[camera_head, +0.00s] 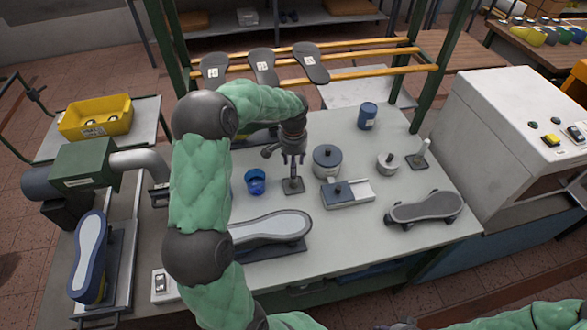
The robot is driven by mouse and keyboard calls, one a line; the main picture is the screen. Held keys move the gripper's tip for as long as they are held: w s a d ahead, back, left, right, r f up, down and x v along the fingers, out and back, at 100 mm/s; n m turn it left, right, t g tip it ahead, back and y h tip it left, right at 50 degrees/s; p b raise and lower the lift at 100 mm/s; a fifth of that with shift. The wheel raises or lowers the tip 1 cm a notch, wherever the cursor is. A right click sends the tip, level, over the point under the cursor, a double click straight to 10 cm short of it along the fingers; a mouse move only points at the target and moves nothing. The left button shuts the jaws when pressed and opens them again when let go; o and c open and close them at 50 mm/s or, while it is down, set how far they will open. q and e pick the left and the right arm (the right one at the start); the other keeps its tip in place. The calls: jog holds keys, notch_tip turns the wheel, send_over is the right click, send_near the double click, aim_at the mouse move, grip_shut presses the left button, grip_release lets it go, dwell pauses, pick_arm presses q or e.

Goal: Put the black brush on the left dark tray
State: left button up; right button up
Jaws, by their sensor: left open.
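A small dark tool with an upright handle on a square base (293,187), which looks like the black brush, stands on the light worktable. My left gripper (292,160) points down right over its handle, fingers apart; I cannot tell whether they touch the handle. A dark tray (296,247) in front of it holds a pale-topped last. Another dark tray (115,262) at the far left lies under a blue-and-white last. My left arm hides part of the table between them. My right arm's green sleeve shows at the bottom right, but its gripper does not show.
The table's front right is clear.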

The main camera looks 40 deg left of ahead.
pick_arm(q)
notch_tip(320, 180, up, 7)
jog(key=shift+r+p, duration=0.1)
jog(key=shift+p, duration=0.4)
dwell(0.3)
